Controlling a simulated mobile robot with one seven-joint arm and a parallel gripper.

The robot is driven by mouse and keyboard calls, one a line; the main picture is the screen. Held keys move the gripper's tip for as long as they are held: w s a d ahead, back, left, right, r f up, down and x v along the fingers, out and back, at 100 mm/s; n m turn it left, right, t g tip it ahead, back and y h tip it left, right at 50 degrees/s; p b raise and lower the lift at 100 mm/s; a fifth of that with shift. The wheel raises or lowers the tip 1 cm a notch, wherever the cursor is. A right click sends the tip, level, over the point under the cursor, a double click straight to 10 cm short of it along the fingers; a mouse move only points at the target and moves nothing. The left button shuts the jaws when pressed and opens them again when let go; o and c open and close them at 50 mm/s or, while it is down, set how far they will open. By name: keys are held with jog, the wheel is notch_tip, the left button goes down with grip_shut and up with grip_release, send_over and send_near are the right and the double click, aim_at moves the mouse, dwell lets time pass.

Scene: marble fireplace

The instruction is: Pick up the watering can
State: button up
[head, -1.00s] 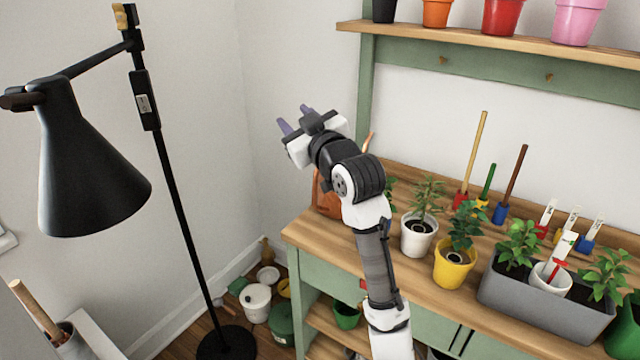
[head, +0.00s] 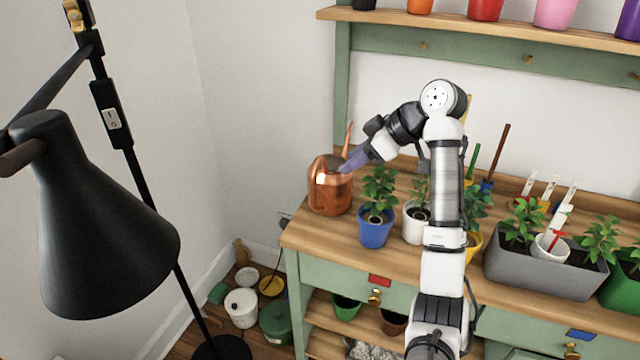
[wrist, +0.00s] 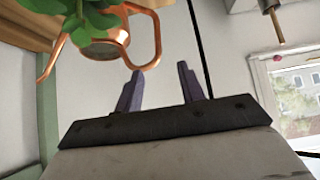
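The copper watering can (head: 322,197) stands upright on the left end of the wooden bench top (head: 300,236), its thin spout rising at the back right. My gripper (head: 350,164) reaches down from the upper right, with its purple fingers overlapping the can's upper right side in the head view. In the wrist view the can (wrist: 95,52) is at upper left, partly hidden by green leaves, with its looped handle near the fingers. My gripper (wrist: 160,74) has its fingers spread with nothing between them. I cannot tell whether it touches the can.
A plant in a blue pot (head: 375,232) stands just right of the can, with a white pot (head: 412,228) beyond it. A grey planter (head: 535,279) is further right. A black lamp (head: 95,230) stands at left. A shelf (head: 470,32) with coloured pots runs above.

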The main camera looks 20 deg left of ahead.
aim_at(313, 183)
jog(key=p+x, duration=0.1)
jog(key=x, duration=0.7)
jog(key=shift+d, duration=0.1)
jog(key=shift+p+x, duration=0.8)
jog(key=shift+x, duration=2.05)
jog(key=shift+w, duration=0.15)
grip_shut()
jog(key=shift+r, duration=0.15)
